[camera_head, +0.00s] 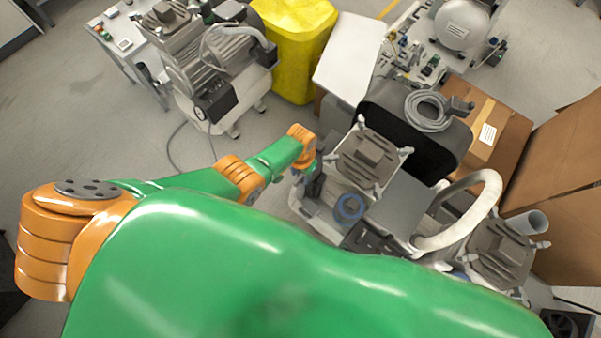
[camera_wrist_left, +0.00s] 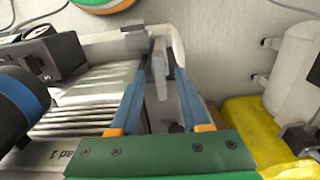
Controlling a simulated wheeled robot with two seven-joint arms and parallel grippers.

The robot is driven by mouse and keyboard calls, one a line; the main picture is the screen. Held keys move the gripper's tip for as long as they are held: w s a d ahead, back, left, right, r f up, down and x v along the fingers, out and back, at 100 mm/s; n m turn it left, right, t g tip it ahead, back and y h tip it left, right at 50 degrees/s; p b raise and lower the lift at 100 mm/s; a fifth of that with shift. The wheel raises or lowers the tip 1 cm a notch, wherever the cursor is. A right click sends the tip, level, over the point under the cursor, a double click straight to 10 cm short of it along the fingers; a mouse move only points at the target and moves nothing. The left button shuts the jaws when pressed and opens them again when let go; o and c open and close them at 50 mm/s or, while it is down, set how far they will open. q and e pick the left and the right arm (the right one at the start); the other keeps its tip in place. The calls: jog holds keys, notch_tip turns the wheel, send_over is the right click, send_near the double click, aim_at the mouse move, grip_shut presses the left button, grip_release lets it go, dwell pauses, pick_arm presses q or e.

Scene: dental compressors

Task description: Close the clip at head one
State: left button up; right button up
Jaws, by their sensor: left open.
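My left gripper (camera_wrist_left: 159,68) is open in the left wrist view, its two blue fingers pointing away from the camera. A grey upright clip lever (camera_wrist_left: 159,62) stands between the fingertips at the corner of a ribbed compressor head (camera_wrist_left: 90,100). I cannot tell whether either finger touches it. Part of a label ending in "ad 1" (camera_wrist_left: 62,157) shows on this head. In the head view my left gripper (camera_head: 312,185) is small and dark beside the left side of the head (camera_head: 366,160); the clip cannot be made out there. My right gripper is not in view.
A ringed blue part (camera_head: 349,208) sits just below the head. A curved white hose (camera_head: 470,205) and a second head (camera_head: 500,250) stand to the right. A yellow bin (camera_head: 295,45) and another compressor (camera_head: 215,65) are behind.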

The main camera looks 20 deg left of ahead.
aim_at(300, 176)
pick_arm(q)
notch_tip(300, 176, up, 6)
jog(key=p, duration=0.5)
jog(key=shift+r, duration=0.65)
jog(key=shift+f, duration=0.1)
jog(key=s+a+f, duration=0.2)
jog(key=s+f, duration=0.2)
jog(key=s, duration=0.5)
jog(key=s+a+f+n, duration=0.1)
jog(key=s+a+f, duration=0.2)
jog(key=s, duration=0.6)
jog(key=s+a+f+t, duration=0.1)
jog(key=s+a+f, duration=0.2)
jog(key=s+f, duration=0.4)
jog(key=shift+s+a+n, duration=0.2)
jog(key=shift+s+n, duration=0.2)
jog(key=shift+s, duration=0.5)
